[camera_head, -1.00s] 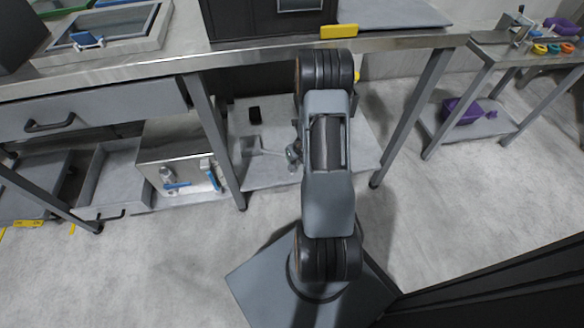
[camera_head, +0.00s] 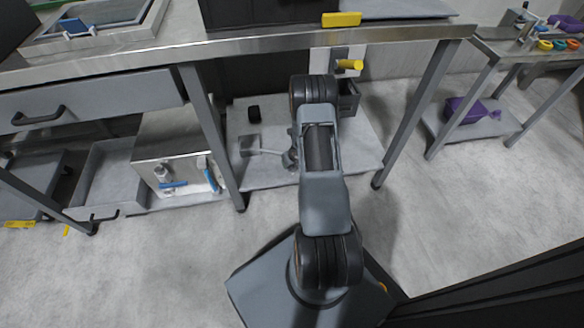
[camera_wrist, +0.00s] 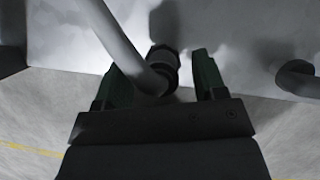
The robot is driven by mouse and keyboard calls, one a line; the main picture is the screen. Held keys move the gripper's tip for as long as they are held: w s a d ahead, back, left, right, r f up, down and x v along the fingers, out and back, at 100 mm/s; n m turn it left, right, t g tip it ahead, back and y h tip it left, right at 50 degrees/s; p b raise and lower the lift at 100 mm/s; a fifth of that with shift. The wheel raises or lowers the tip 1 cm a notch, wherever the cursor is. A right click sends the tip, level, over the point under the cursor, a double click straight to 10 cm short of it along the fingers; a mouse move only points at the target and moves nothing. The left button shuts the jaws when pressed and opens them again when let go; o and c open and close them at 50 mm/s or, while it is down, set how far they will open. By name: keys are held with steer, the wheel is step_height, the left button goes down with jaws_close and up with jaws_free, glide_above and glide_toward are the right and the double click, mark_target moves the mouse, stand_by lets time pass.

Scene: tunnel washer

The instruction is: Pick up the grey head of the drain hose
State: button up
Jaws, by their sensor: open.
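In the wrist view my gripper (camera_wrist: 161,72) is open, with one dark green finger on each side. A pale grey tube (camera_wrist: 122,42) runs from the upper left to between the fingers. A dark ridged round fitting (camera_wrist: 165,56) lies between or just beyond the fingertips; I cannot tell whether it touches them. In the head view a grey flat piece (camera_head: 249,144) with a thin pale hose (camera_head: 270,152) lies on the low shelf. The hose runs right toward my arm, which hides its end and my gripper. I cannot tell which end is the grey head.
The low shelf (camera_head: 262,177) is under the steel table (camera_head: 178,53), between table legs. A small black block (camera_head: 253,113) lies on it. A steel box (camera_head: 172,162) stands left of the near leg. A yellow handle (camera_head: 349,64) shows beneath the tabletop.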

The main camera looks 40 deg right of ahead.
steer(key=shift+f, duration=0.15)
steer(key=shift+c, duration=0.5)
steer(key=c, duration=1)
steer(key=shift+o, duration=0.2)
